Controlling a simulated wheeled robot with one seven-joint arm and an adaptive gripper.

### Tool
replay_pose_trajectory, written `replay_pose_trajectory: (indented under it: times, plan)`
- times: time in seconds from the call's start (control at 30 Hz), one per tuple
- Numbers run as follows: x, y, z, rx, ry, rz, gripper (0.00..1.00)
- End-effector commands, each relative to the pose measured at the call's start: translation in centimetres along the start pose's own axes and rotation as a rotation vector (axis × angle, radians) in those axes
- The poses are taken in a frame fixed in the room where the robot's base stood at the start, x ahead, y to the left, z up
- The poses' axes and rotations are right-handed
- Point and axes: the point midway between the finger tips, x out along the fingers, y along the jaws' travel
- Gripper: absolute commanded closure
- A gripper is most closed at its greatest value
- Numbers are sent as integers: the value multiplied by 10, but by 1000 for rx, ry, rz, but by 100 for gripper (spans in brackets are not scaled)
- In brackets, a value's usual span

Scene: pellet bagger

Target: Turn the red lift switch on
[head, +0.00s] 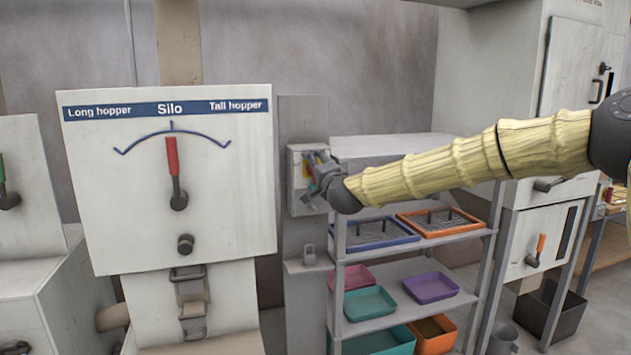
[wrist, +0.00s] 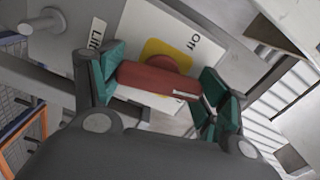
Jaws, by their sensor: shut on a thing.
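In the head view, my gripper (head: 322,176) is at the switch box (head: 294,180) on the grey post. There it covers most of the switch, and only bits of yellow and red show. Which mark the handle points to is not clear.
A silo panel (head: 90,180) with a red-handled lever (head: 173,165) stands to the left. A rack with trays (head: 430,288) stands below my arm at right.

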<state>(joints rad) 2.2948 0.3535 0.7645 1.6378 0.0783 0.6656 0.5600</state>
Motion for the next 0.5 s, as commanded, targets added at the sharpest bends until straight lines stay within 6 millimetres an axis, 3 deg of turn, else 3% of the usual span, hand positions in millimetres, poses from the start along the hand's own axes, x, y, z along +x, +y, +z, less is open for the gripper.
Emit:
replay_pose_trajectory:
  times: [0.5]
  plan:
    - [0, 2, 0, 202, 1, 1, 49]
